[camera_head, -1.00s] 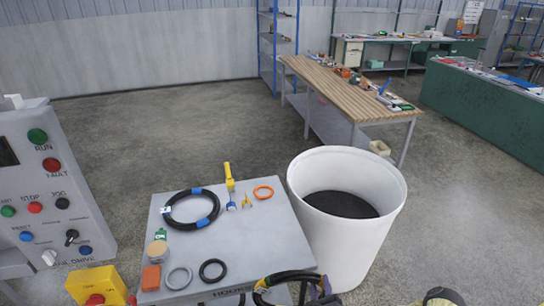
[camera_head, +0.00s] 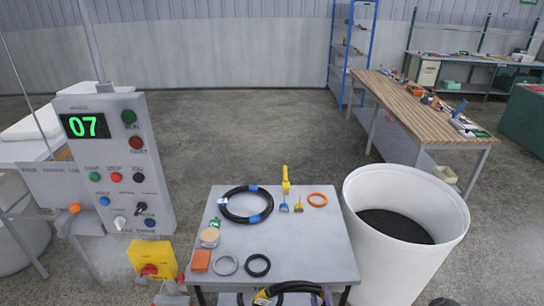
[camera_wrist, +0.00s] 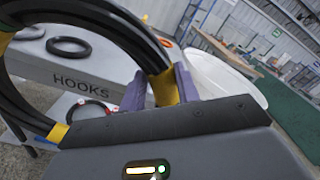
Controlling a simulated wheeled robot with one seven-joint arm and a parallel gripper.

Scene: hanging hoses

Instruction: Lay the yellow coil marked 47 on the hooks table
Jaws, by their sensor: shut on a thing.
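A black coil (camera_wrist: 130,35) with yellow bands hangs in my gripper (camera_wrist: 160,88), whose purple fingers are shut on it at a yellow band. Its number cannot be read. In the head view the coil (camera_head: 292,287) shows at the bottom edge, in front of the near edge of the hooks table (camera_head: 310,245). The grey table carries the word HOOKS on its front in the wrist view (camera_wrist: 22,62). The coil is held close to the table's front, partly in front of its top; I cannot tell whether they touch. My gripper is mostly cut off in the head view.
On the table lie a black coil with blue bands (camera_head: 238,218), a yellow tool (camera_head: 286,180), an orange ring (camera_head: 318,194), small rings and an orange block (camera_head: 200,262). A white bin (camera_head: 365,260) stands right, a control panel (camera_head: 130,180) left. The table's right front is clear.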

